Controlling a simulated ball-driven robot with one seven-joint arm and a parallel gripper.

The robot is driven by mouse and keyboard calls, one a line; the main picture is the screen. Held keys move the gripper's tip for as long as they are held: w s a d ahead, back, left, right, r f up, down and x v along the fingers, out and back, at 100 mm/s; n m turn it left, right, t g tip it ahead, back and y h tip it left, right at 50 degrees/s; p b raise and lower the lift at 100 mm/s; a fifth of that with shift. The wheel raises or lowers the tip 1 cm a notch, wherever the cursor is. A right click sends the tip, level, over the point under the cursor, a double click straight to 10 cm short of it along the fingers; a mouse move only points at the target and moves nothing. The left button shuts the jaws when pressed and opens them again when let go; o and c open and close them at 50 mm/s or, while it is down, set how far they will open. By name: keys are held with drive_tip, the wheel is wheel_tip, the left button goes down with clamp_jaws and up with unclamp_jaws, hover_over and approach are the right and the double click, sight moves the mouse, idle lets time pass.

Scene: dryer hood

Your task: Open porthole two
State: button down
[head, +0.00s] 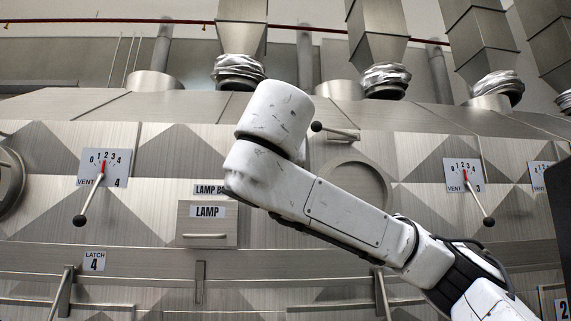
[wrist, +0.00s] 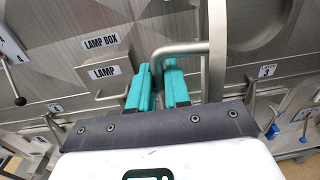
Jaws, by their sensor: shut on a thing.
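A round porthole cover (head: 352,188) shows in the head view, partly hidden behind my arm. A round panel (wrist: 254,22) also shows at the upper right of the wrist view. I cannot read a porthole number on either. My gripper (wrist: 158,76) has teal fingers and is shut on a bent metal bar handle (wrist: 185,48), whose end passes between the fingertips. The handle stands out in front of the steel hood and its lower part runs down beside the right finger. In the head view the fingers are hidden behind my arm.
The LAMP drawer (head: 207,222) is left of my arm. VENT levers 4 (head: 88,199) and 3 (head: 479,203) stick out on both sides. A black-knobbed lever (head: 335,131) is close to my arm. Another porthole (head: 10,180) is at the left edge.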

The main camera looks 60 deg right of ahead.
drive_tip(key=shift+w, duration=0.35)
drive_tip(key=c, duration=1.3)
unclamp_jaws()
drive_tip(key=shift+d, duration=0.1)
drive_tip(key=shift+s, duration=0.1)
